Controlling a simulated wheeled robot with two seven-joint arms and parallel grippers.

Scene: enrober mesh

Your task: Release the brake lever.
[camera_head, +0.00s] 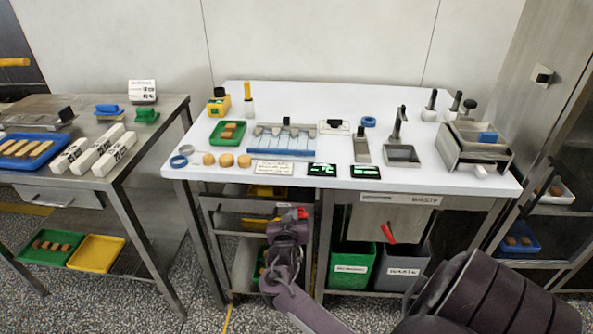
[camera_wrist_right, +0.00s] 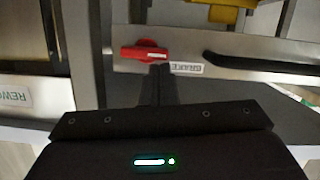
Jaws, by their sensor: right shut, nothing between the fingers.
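The red brake lever (camera_wrist_right: 145,53) lies sideways across a metal rail in the right wrist view, beside a small label reading BRAKE (camera_wrist_right: 187,68). In the head view a bit of its red (camera_head: 302,214) shows just past my right gripper, below the white table's front edge. My right gripper (camera_head: 289,222) is shut and empty. In the right wrist view its dark fingertips (camera_wrist_right: 161,72) are together, right at the lever's edge near the label. I cannot tell whether they touch it. My left gripper is not in view.
The white table (camera_head: 200,205) carries several tools and trays above my gripper. A second red handle (camera_head: 388,233) hangs on a metal box (camera_head: 365,222) to the right. Green (camera_head: 351,265) and grey bins (camera_head: 400,270) stand below. A dark curved handle (camera_wrist_right: 255,65) lies right of the label.

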